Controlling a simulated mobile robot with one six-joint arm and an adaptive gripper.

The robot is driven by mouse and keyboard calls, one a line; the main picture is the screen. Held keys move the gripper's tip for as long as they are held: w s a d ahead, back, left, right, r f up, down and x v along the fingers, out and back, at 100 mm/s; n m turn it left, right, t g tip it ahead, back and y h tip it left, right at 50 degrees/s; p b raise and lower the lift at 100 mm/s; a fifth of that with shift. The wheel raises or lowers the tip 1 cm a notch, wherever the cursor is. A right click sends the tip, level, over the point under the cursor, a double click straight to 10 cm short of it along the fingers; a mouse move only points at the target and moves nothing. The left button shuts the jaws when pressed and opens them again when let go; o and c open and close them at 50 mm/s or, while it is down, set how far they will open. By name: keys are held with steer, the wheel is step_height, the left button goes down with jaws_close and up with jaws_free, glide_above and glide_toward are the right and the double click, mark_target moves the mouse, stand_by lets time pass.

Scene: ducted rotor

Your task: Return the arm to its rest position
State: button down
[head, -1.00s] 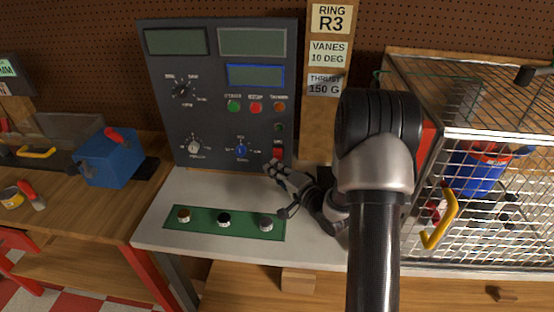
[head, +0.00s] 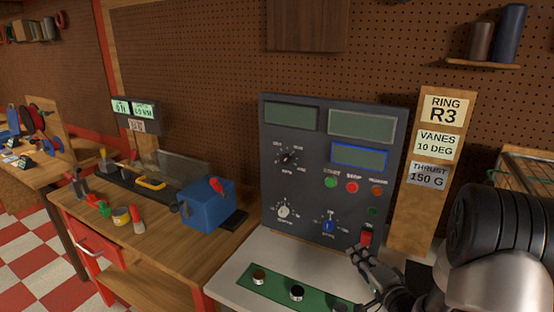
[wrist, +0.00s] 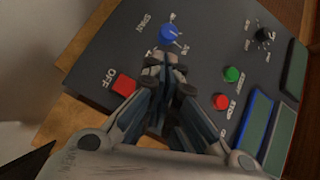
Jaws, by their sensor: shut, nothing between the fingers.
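My gripper (head: 360,252) is in front of the lower right part of the dark control panel (head: 270,190), near its red switch (head: 366,235). In the wrist view my gripper (wrist: 170,70) is shut and empty, with its fingertips by the blue knob (wrist: 169,34). The red switch marked OFF (wrist: 125,84) is beside the fingers. I cannot tell whether the fingertips touch the panel. My arm reaches in from the right edge of the head view, and part of it is cut off there.
A green strip (head: 270,294) with small round knobs lies on the white bench top (head: 228,280) below the panel. A wooden sign post (head: 402,225) stands right of the panel. A blue box (head: 206,207) sits on the wooden bench to the left. A wire cage (head: 530,165) is at the right edge.

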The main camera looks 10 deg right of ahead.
steer(key=s+a+r+n+g+h, duration=0.4)
steer(key=s+r+n+g, duration=0.25)
steer(key=r, duration=0.35)
steer(key=s+a+r+n+g, duration=0.1)
steer(key=s+a, duration=0.4)
steer(key=s, duration=0.8)
steer(key=s+a+r+n+g+y, duration=0.1)
steer(key=s+a+n+g, duration=0.3)
steer(key=s, duration=0.8)
steer(key=shift+s+a+n+y, duration=0.35)
steer(key=shift+a+n, duration=0.3)
steer(key=shift+a, duration=0.4)
